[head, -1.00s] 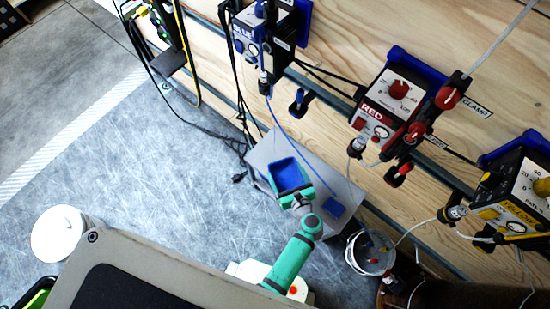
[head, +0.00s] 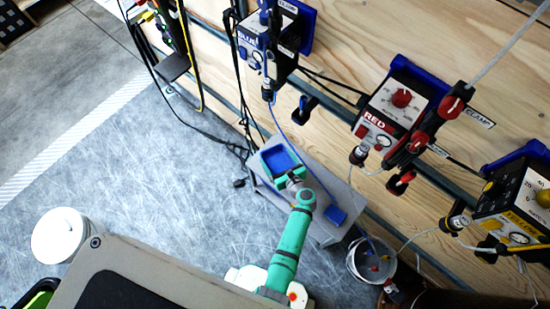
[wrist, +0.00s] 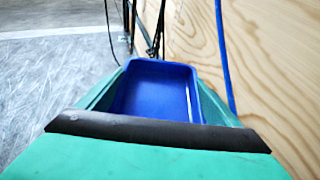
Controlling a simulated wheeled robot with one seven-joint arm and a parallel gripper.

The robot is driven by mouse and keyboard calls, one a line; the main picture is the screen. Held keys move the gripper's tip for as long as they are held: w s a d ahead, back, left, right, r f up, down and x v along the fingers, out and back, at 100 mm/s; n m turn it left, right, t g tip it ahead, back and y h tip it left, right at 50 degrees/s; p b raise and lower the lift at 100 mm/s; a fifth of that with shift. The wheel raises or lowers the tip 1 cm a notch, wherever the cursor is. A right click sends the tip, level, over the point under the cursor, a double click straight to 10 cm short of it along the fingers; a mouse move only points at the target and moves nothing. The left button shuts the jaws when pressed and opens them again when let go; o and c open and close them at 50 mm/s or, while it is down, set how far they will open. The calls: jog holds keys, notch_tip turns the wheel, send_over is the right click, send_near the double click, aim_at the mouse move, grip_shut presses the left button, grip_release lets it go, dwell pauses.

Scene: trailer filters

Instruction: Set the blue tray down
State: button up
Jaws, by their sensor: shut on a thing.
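The blue tray (head: 279,160) is at the far left end of a grey bench top, and it looks empty. My gripper (head: 283,164) is shut on the tray, with its green fingers along the tray's sides. In the wrist view the blue tray (wrist: 157,92) sits between the fingers of my gripper (wrist: 158,90), its near edge hidden by a dark bar. I cannot tell whether the tray's underside touches the bench.
Control boxes, including a red-labelled one (head: 402,105), hang above. Open floor lies left.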

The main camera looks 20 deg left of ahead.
aim_at(275, 155)
jog(key=w+f, duration=0.1)
jog(key=w+a+f, duration=0.2)
jog(key=f, duration=0.1)
jog(key=shift+f, duration=1.5)
jog(key=o, duration=0.9)
jog(key=shift+f, duration=0.1)
jog(key=shift+o, duration=0.2)
